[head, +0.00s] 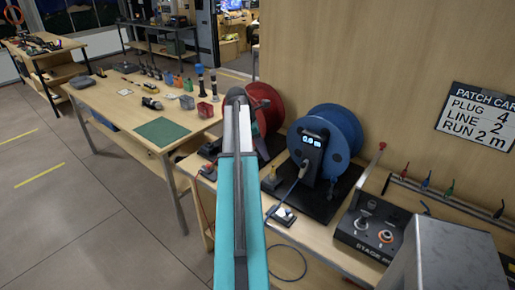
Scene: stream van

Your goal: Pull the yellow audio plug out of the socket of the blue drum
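The blue drum (343,128) stands on a dark base on the bench at the right. Its black front panel (311,148) carries a small lit display. A dark plug-like connector (303,170) sits low on this panel, with a cable hanging from it. I cannot make out yellow on it. A small yellowish piece (270,178) stands just left of the drum's base; I cannot tell what it is. My teal and grey arm rises through the middle of the view, left of the drum. My gripper does not show.
A red drum (265,108) stands behind my arm. A control box marked "STAGE" (371,234) and a grey metal box (446,254) stand at the right front. A patch card (480,117) hangs on the wooden wall. The floor at left is clear.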

